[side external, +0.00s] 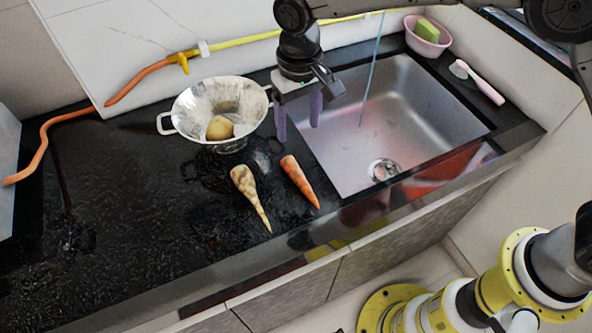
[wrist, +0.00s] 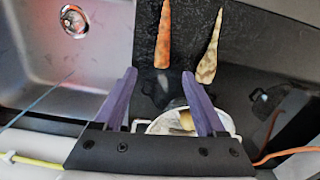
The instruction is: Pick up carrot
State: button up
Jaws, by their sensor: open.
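An orange carrot (side external: 300,181) lies on the black counter just left of the sink in the side external view; it also shows at the top of the wrist view (wrist: 164,36). A pale, tan root vegetable (side external: 249,192) lies beside it to the left, apart from it, and shows in the wrist view (wrist: 210,48). My gripper (side external: 298,118) points down above the counter between the colander and the sink, on the far side of the carrot. Its purple fingers are apart with nothing between them. In the wrist view the gripper (wrist: 160,82) shows the carrot ahead of its fingertips.
A metal colander (side external: 185,108) holding a round yellowish thing (side external: 220,127) stands left of my gripper. The sink (side external: 425,120) is on the right. A pink bowl with a sponge (side external: 427,32) and a brush (side external: 478,82) sit beyond it. The left counter is mostly clear.

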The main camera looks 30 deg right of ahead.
send_over(296, 170)
jog(key=f, duration=0.7)
jog(key=shift+s+f, duration=0.2)
jog(key=shift+f, duration=0.2)
jog(key=shift+w+f, duration=0.1)
jog(key=shift+f, duration=3)
grip_shut()
